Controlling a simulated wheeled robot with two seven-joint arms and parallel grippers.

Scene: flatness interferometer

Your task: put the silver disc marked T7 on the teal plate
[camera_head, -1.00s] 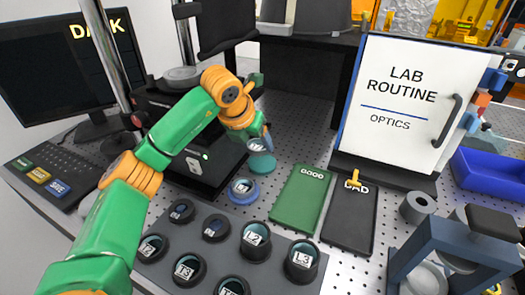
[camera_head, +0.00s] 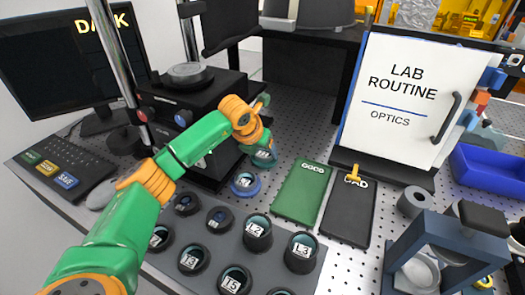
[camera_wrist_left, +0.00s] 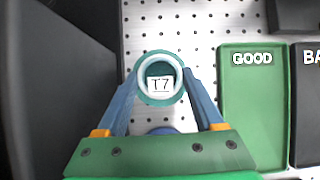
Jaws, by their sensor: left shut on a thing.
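The silver disc marked T7 (camera_wrist_left: 160,83) is between the fingers of my left gripper (camera_wrist_left: 160,78), which is shut on it. Its label faces up and it looks level. The disc also shows small below the gripper in the head view (camera_head: 264,154). The teal plate (camera_wrist_left: 149,101) lies directly beneath the disc; only its rim shows around the disc in the left wrist view. I cannot tell whether the disc touches the plate or is just above it. My right gripper is not in view.
A blue ring with a labelled disc (camera_head: 245,184) is close in front. The green GOOD tray (camera_head: 300,192) and black BAD tray (camera_head: 347,210) lie to the right. A grey rack (camera_head: 205,232) of several labelled lenses is nearer. A black instrument (camera_head: 190,105) stands to the left.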

